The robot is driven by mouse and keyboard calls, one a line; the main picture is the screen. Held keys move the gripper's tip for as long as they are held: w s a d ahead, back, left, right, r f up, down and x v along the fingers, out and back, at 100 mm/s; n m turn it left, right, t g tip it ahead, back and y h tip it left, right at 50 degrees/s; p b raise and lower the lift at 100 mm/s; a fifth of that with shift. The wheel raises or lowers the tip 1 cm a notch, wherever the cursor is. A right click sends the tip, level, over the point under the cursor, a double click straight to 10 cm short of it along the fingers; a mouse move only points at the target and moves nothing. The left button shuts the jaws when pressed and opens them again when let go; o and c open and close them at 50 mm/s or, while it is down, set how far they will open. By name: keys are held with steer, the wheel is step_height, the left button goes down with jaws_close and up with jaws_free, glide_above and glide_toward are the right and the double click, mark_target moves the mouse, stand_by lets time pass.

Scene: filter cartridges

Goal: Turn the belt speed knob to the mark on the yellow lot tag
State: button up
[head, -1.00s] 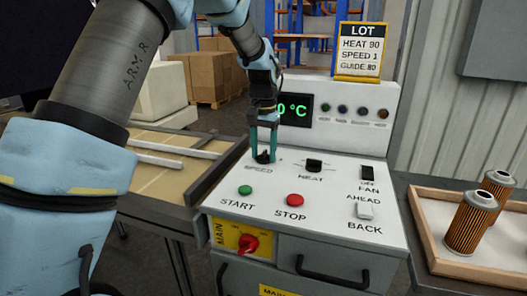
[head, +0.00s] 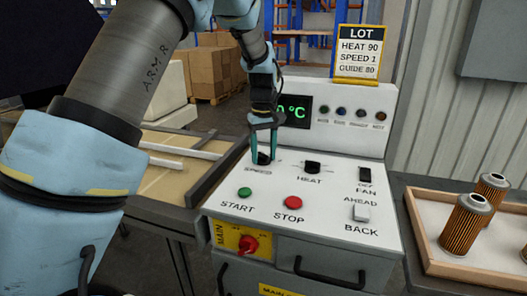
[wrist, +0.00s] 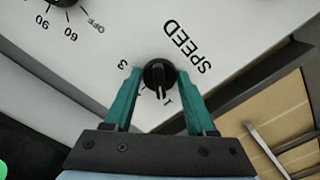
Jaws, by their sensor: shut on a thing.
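The lot tag (head: 358,53), yellow-framed, stands on top of the panel and reads HEAT 90, SPEED 1, GUIDE 80. The black belt speed knob (head: 263,159) is at the panel's left, above the SPEED label. My gripper (head: 264,155) points down at it with its teal fingers on either side. In the wrist view my gripper (wrist: 160,77) is shut on the speed knob (wrist: 158,73). Its pointer bar points down in that view, close to the 1 mark. The 3 shows clear of the fingers; the 2 is partly hidden by a finger.
The heat knob (head: 312,167) is just right of the speed knob. Green START (head: 245,192) and red STOP (head: 293,202) buttons lie in front. The fan switch (head: 365,174) and ahead/back switch (head: 361,212) are at right. A tray (head: 424,245) of filter cartridges stands beside the panel.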

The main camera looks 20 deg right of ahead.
mark_target(264, 154)
steer(key=shift+r+n, duration=0.1)
steer(key=shift+n, duration=0.8)
steer(key=o, duration=1.4)
step_height(264, 154, up, 11)
steer(key=shift+f+b, duration=0.15)
steer(key=shift+b, duration=0.75)
